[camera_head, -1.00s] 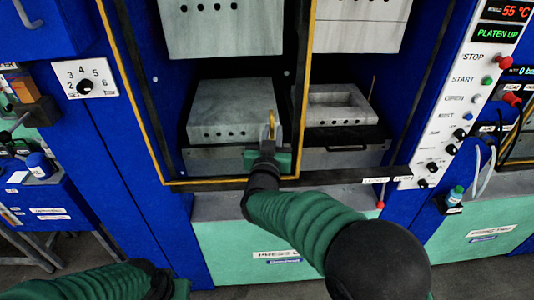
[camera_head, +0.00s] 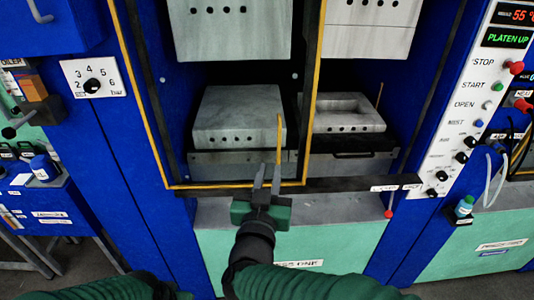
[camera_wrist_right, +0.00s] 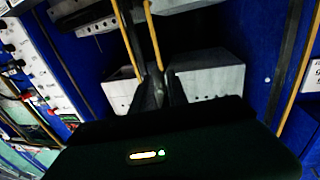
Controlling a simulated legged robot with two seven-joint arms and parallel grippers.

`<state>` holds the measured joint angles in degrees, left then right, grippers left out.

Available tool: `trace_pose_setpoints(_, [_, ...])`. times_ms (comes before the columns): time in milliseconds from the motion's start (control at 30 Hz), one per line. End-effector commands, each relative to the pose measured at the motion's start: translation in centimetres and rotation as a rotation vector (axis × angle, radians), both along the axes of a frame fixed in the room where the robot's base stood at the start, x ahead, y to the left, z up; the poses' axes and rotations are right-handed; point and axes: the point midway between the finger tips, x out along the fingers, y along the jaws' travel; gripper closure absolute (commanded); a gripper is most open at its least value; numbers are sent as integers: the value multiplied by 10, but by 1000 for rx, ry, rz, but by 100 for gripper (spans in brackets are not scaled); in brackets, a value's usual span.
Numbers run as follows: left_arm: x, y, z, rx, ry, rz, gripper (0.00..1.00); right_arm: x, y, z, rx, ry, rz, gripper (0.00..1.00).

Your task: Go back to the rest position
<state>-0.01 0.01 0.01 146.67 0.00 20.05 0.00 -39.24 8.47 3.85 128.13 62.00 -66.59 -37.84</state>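The right wrist view also shows the fingers (camera_wrist_right: 162,85), with a narrow gap and the press behind. A thin yellow rod (camera_head: 280,135) shows just beyond the fingertips; I cannot tell the distance. My left arm (camera_head: 105,289) shows only at the bottom left edge, and its fingers are out of view.
The yellow-edged guard frame (camera_head: 240,188) stands before the left grey block (camera_head: 235,115). A block with a recess (camera_head: 345,112) lies to the right. The control panel (camera_head: 470,110) reads PLATEN UP. A small bottle (camera_head: 464,206) stands below it. A blue bench (camera_head: 45,195) is at left.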

Motion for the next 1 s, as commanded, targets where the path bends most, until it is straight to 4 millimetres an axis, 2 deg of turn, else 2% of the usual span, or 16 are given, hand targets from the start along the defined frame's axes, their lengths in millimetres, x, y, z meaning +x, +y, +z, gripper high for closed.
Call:
trace_pose_setpoints(133, [0,0,0,0,0,0,100,3,-1,-4,3,12,16,81])
trace_pose_setpoints(200, [0,0,0,0,0,0,100,10,-4,-17,13,57,64,81])
trace_pose_setpoints(267, [0,0,0,0,0,0,100,18,-10,-40,27,138,135,81])
trace_pose_setpoints(367, [0,0,0,0,0,0,100,11,-33,-104,58,384,256,81])
trace_pose_setpoints(400, [0,0,0,0,0,0,100,-3,-48,-135,71,513,286,81])
trace_pose_setpoints(467, [0,0,0,0,0,0,100,-32,-72,-176,89,702,302,81])
trace_pose_setpoints(500, [0,0,0,0,0,0,100,-55,-88,-198,99,818,296,81])
trace_pose_setpoints(600, [0,0,0,0,0,0,100,-111,-127,-238,119,1068,252,81])
trace_pose_setpoints(700, [0,0,0,0,0,0,100,-155,-155,-258,130,1233,199,81])
trace_pose_setpoints(800, [0,0,0,0,0,0,100,-178,-168,-265,133,1318,166,81])
trace_pose_setpoints(1000, [0,0,0,0,0,0,100,-183,-171,-267,132,1338,159,81])
